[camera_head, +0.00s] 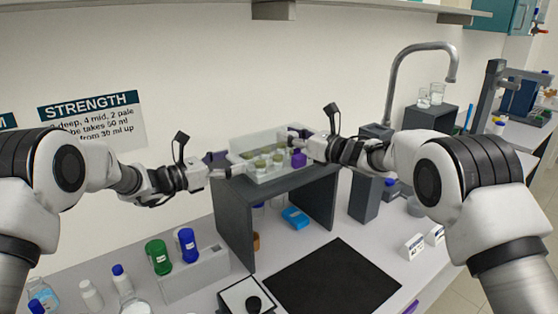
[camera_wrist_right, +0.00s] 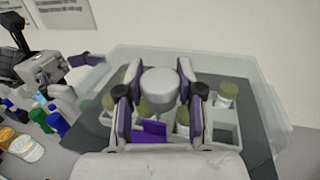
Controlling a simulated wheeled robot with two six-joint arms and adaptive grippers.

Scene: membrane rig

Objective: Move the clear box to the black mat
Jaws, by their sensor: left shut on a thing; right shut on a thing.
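The clear box (camera_head: 262,142) is at the top of the dark grey stand (camera_head: 235,215); I cannot tell whether it rests there or is slightly above it. Inside are several vials with olive lids and a purple block (camera_head: 299,159). My left gripper (camera_head: 236,169) is shut on the box's left end. My right gripper (camera_head: 299,139) is shut on its right end. In the right wrist view, the right gripper (camera_wrist_right: 160,112) covers part of the box (camera_wrist_right: 268,98). The black mat (camera_head: 335,278) lies bare on the bench, in front of the stand and lower.
A grey rack (camera_head: 195,278) with green and blue-capped bottles stands left of the mat. A white-edged tray (camera_head: 246,297) with a black knob is near the mat's left corner. A blue item (camera_head: 295,218) lies under the stand. Small white boxes (camera_head: 412,246) stand right of the mat.

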